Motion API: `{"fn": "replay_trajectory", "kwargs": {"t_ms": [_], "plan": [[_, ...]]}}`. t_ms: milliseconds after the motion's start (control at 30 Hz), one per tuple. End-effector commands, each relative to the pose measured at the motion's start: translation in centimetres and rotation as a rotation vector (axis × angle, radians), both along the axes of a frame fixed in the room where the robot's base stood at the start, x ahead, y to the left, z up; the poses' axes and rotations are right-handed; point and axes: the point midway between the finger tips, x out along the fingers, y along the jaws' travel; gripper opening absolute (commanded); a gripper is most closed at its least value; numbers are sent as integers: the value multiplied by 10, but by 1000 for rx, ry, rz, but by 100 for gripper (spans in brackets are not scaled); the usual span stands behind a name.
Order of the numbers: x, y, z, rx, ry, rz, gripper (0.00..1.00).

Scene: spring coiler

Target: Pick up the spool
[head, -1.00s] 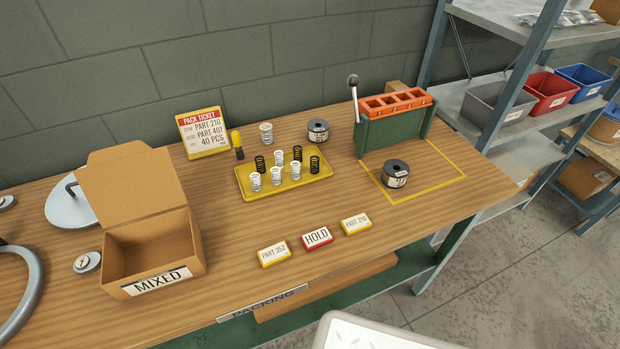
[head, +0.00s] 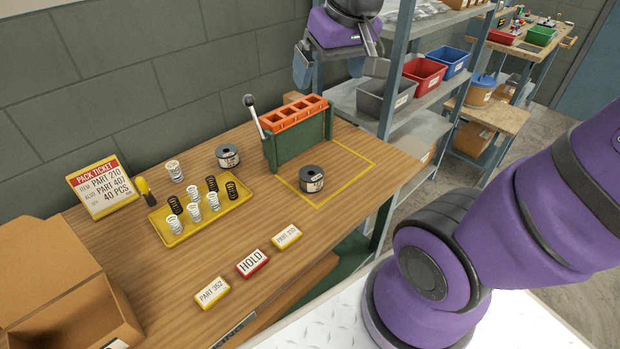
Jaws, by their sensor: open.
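A dark spool (head: 312,180) with a pale label stands on the wooden bench, inside the yellow outlined square in front of the green and orange coiler (head: 299,135). A second, similar spool (head: 228,156) stands to the left of the coiler, behind the yellow tray. My gripper (head: 340,74) is at the top of the head view, above and behind the coiler, near the shelf post. Its two fingers are wide apart with nothing between them. It is well clear of both spools.
The coiler's lever (head: 254,112) rises at its left end. A yellow tray (head: 164,240) holds several black and white springs. Tags (head: 252,263) line the bench front, and an open cardboard box (head: 60,320) is at lower left. A shelf with bins (head: 384,97) stands behind right.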

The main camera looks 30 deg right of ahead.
Motion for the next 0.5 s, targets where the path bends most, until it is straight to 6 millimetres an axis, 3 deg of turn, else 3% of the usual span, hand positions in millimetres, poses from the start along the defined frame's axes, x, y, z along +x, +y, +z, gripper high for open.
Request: {"fn": "replay_trajectory", "kwargs": {"t_ms": [200, 500], "plan": [[51, -10, -45, 19, 84, -40, 100], [105, -28, -123, 28, 189, -101, 100]]}}
